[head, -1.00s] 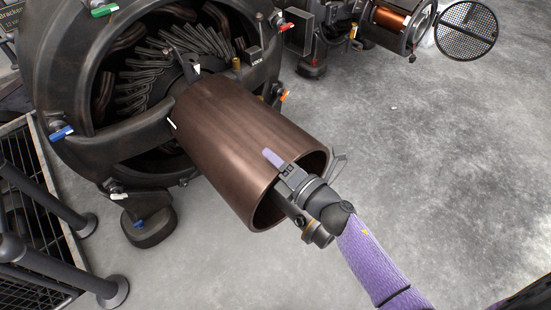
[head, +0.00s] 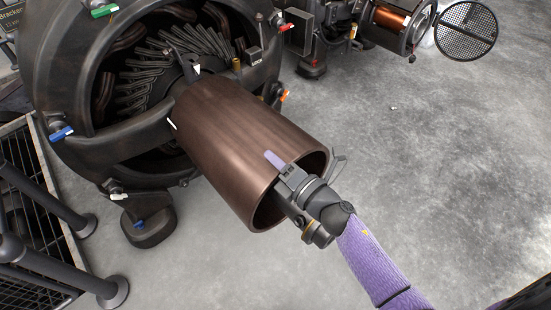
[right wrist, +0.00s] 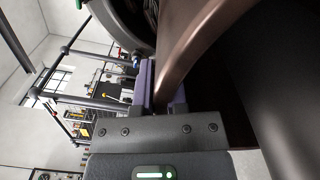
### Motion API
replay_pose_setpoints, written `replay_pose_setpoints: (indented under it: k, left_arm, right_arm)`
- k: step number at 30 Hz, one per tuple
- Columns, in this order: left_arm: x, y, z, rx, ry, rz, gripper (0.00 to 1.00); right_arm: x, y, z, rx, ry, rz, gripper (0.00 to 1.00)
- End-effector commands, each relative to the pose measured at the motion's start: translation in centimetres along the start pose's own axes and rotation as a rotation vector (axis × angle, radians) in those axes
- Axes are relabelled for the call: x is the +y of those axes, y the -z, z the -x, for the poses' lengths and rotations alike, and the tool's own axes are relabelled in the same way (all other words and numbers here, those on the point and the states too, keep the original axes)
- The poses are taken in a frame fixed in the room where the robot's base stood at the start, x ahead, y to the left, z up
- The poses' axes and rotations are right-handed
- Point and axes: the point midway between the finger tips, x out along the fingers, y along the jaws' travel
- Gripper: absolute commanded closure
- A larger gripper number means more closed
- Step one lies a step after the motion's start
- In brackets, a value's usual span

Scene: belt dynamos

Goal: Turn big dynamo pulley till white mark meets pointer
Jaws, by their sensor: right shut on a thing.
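The big dynamo (head: 85,170) stands at the left of the head view. Its brown pulley (head: 235,140) sticks out toward the lower right. The white mark (head: 172,124) is a short stripe on the left side of the pulley's inner end. The white pointer (head: 196,69) is at the top of that end, so mark and pointer are apart. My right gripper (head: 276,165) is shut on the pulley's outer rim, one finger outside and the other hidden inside. In the right wrist view the rim (right wrist: 184,62) runs between the fingers (right wrist: 160,95). My left gripper is not in view.
A black railing (head: 45,215) stands at the lower left. A smaller dynamo with a copper pulley (head: 400,27) and a round mesh guard (head: 467,30) is at the upper right. Grey floor (head: 450,150) to the right is clear.

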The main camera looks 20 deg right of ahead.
Motion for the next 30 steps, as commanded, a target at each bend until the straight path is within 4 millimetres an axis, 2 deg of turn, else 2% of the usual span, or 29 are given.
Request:
replay_pose_setpoints:
  k: [9,21,30]
  left_arm:
    - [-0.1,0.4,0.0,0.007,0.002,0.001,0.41]
    - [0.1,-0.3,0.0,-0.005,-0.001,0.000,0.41]
    - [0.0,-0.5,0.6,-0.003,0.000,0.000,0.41]
  right_arm:
    - [-0.1,0.1,0.0,0.001,0.002,-0.001,1.00]
    - [-0.1,-0.1,0.0,0.001,0.002,-0.008,1.00]
    - [-0.4,-1.9,0.0,-0.002,0.003,-0.132,1.00]
